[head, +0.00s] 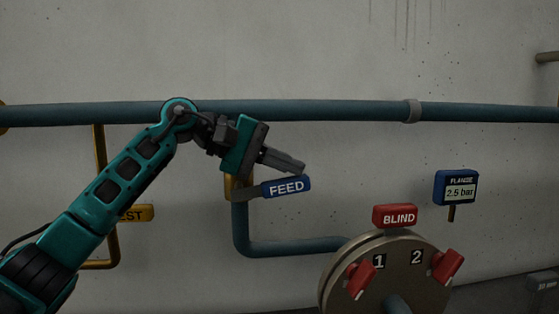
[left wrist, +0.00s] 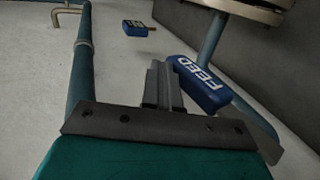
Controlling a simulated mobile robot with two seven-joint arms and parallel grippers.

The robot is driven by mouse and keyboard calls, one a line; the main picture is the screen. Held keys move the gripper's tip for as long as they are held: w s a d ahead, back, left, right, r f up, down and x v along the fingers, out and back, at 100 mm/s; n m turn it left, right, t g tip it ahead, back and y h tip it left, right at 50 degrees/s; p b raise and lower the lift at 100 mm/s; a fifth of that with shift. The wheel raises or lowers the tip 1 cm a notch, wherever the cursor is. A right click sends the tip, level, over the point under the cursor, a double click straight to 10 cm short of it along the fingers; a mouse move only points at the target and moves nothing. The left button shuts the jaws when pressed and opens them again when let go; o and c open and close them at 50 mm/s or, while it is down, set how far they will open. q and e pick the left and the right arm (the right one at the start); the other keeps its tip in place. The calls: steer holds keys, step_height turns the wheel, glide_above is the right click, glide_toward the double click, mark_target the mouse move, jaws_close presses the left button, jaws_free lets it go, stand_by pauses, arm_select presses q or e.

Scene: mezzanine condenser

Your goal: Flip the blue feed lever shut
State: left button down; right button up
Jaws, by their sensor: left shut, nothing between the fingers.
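The blue feed lever (head: 286,187) has a blue grip marked FEED and a grey arm. It reaches to the right, nearly level, from a brass valve body on the blue pipe. My left gripper (head: 303,167) is shut and empty, just above the lever's grip. In the left wrist view the shut fingers (left wrist: 158,68) lie beside the lever's grip (left wrist: 202,83); I cannot tell whether they touch it. Part of the valve body is hidden behind my gripper. My right gripper is not in view.
A long blue pipe (head: 330,110) runs along the wall. A round flange (head: 390,270) with red clamps and a red BLIND tag (head: 395,215) stands at lower right. A pressure display (head: 456,188) hangs at right. A yellow handle (head: 138,213) is partly behind my left arm.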

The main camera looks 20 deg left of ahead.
arm_select(q)
steer(key=shift+w+d+f, duration=0.15)
steer(key=shift+d+f, duration=0.1)
steer(key=shift+f, duration=0.3)
stand_by(0.4)
steer(key=b+v, duration=0.1)
steer(key=v, duration=1.2)
steer(key=shift+f, duration=0.1)
